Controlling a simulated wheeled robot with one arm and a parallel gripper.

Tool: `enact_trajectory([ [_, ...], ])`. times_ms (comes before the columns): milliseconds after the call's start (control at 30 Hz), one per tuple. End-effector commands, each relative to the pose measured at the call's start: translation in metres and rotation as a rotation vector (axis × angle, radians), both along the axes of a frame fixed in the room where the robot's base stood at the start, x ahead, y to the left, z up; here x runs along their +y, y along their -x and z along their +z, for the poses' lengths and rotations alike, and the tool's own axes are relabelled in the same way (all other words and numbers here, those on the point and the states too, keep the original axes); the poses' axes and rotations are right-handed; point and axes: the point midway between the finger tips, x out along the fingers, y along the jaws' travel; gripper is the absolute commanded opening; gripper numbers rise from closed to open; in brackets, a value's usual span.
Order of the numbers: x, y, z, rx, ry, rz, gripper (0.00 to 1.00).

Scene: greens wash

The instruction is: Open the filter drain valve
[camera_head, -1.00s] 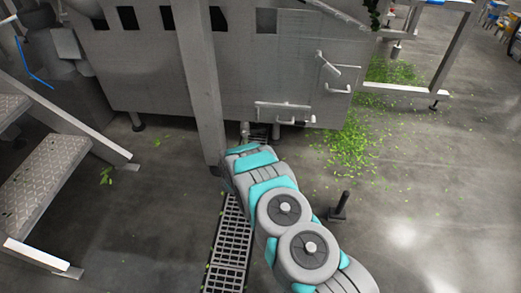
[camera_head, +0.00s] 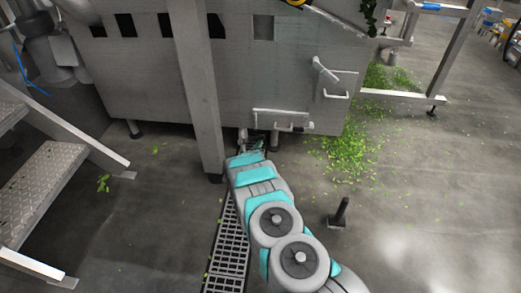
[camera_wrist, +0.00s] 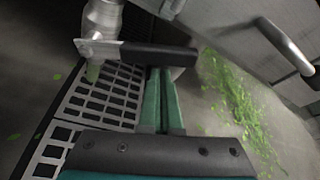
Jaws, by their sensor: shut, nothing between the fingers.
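The drain valve (camera_wrist: 103,20) is at the top left in the wrist view, a grey metal pipe fitting above the floor grate. Its dark lever handle (camera_wrist: 150,55) sticks out sideways to the right from the fitting. My gripper (camera_wrist: 161,78) is shut, with its teal fingers side by side and nothing between them. The fingertips reach up to the lever, which hides their ends near its middle; I cannot tell whether they touch. In the head view my arm reaches to the machine's lower edge, and the valve and fingers are too small there to make out clearly.
A floor drain grate (camera_head: 229,255) runs beneath my arm. The grey washer tank (camera_head: 250,85) and a metal post (camera_head: 198,90) stand close by. Metal steps (camera_head: 45,170) are at left. Green leaves (camera_head: 350,145) litter the floor at right, near a short dark post (camera_head: 341,212).

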Motion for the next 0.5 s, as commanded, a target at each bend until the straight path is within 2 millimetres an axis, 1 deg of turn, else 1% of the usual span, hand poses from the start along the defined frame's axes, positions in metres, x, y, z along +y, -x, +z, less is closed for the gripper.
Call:
enact_trajectory([
  [167, 0.0033, -0.0001, 0.0067, -0.001, 0.000, 0.001, 0.00],
  [500, 0.0030, 0.0001, 0.0063, 0.000, 0.000, 0.000, 0.00],
])
